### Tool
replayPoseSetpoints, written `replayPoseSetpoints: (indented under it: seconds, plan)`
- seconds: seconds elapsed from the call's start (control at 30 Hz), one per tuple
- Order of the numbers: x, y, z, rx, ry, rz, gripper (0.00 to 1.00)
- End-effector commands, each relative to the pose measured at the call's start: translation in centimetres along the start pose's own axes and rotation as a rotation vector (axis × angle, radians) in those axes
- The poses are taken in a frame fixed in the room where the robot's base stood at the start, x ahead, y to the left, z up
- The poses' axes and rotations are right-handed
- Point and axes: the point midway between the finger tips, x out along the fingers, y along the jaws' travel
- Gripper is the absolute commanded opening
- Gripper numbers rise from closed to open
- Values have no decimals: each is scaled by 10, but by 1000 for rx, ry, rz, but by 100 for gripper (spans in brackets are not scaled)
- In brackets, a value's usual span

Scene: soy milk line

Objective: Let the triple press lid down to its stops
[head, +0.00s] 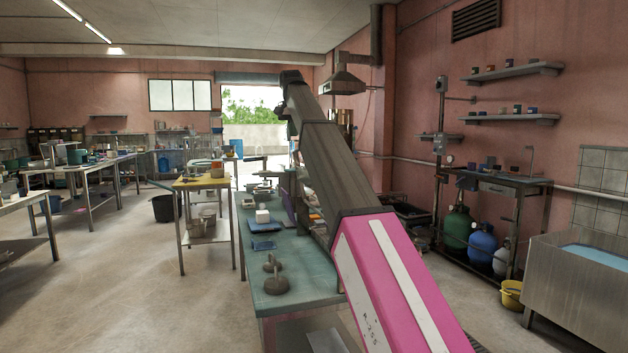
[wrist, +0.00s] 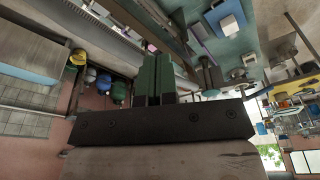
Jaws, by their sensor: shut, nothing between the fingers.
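My gripper (wrist: 156,75) shows in the wrist view as two dark green fingers side by side above a wide dark bar. The fingers are shut against each other with nothing between them. In the head view, my pink and grey arm reaches over the right side of a teal-topped table (head: 250,283) and covers much of what stands there. I cannot make out the triple press or its lid for certain in either view. I cannot tell whether my gripper touches anything.
Round grey weights (head: 276,282) stand on the near part of the table. A white block (head: 262,216) and a blue tray (head: 264,245) lie farther back. A steel basin (head: 575,295) and a yellow bucket (head: 511,296) stand at right. The floor at left is open.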

Motion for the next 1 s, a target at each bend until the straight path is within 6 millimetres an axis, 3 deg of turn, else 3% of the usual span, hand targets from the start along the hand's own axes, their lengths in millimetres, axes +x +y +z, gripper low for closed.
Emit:
replayPoseSetpoints:
  seconds: [0.57, 1.0]
  plan:
    - [1, 0, 0, 0, 0, 0, 0]
    - [32, 0, 7, 0, 0, 0, 0]
